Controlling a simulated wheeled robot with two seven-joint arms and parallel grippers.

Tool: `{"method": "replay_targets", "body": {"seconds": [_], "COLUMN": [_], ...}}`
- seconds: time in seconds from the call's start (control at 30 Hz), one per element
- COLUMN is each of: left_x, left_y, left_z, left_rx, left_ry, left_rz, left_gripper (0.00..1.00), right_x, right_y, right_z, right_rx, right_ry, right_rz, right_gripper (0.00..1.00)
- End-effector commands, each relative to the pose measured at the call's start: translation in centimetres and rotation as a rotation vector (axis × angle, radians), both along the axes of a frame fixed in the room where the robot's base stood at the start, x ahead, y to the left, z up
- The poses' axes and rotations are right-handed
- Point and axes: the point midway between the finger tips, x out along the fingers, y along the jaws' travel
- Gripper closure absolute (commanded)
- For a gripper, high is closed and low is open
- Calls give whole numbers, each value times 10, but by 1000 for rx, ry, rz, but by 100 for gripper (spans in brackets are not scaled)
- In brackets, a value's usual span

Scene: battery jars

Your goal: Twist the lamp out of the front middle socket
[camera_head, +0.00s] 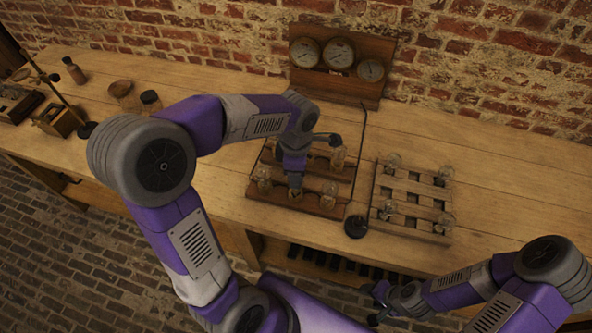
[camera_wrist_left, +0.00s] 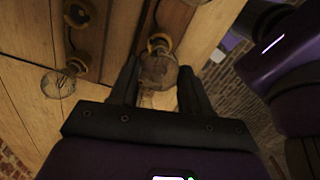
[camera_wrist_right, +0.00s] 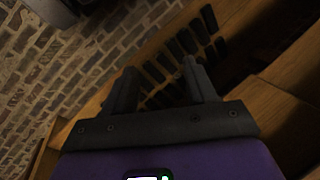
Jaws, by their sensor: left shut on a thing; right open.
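The wooden socket board (camera_head: 312,207) stands on the bench with several clear glass lamps in its sockets. My left gripper (camera_head: 295,189) reaches down over the middle of the board's front row. In the left wrist view, its two fingers are shut on a clear lamp (camera_wrist_left: 158,72), with a brass-coloured socket ring just behind it. In the head view this lamp is largely hidden by my gripper. A front lamp (camera_head: 264,176) stands to its left and another (camera_head: 328,194) to its right. My right gripper (camera_head: 378,302) is open and empty in front of the bench.
A slatted wooden rack (camera_head: 409,212) with several lamps stands right of the board. A gauge panel (camera_head: 337,82) rises at the back. Bench space at the far right is clear.

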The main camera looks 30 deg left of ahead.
Motion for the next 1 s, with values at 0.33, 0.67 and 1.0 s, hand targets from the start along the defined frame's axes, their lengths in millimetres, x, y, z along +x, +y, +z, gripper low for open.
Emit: {"method": "replay_targets", "body": {"seconds": [0.33, 0.67, 1.0], "left_x": [0, 0, 0], "left_y": [0, 0, 0], "left_z": [20, 46, 50], "left_rx": [0, 0, 0], "left_ry": [-1, -1, 0], "left_rz": [0, 0, 0], "left_gripper": [90, 90, 90], "right_x": [0, 0, 0], "right_y": [0, 0, 0], "right_z": [17, 39, 41], "right_rx": [0, 0, 0], "right_ry": [0, 0, 0], "right_rz": [0, 0, 0], "right_gripper": [44, 44, 44]}}
